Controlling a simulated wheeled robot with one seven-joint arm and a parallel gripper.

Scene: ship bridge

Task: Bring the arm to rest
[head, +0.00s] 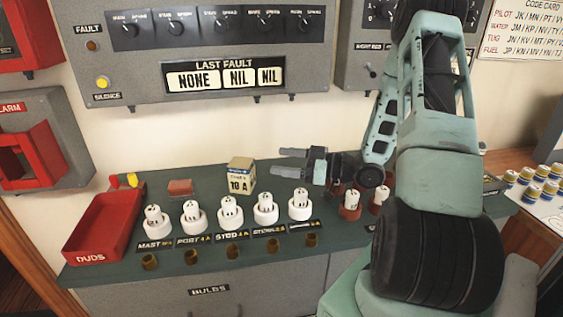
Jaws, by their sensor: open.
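My arm rises at the right of the head view and bends back down toward the counter. My gripper (292,162) is at its end, pointing left above the green counter (340,238). Its two fingers are apart with nothing between them. It is to the right of a small tan box marked 10 A (241,176) and looks clear of it. White fuse holders (265,211) stand in a row below and in front of the gripper. Red-based holders (349,204) are partly hidden by my arm.
A red DUDS tray (104,228) is at the counter's left end. A red block (180,187) lies behind the holders. A grey fault panel (205,50) is on the wall behind. Several small cans (540,185) stand at the right. The upper middle space is free.

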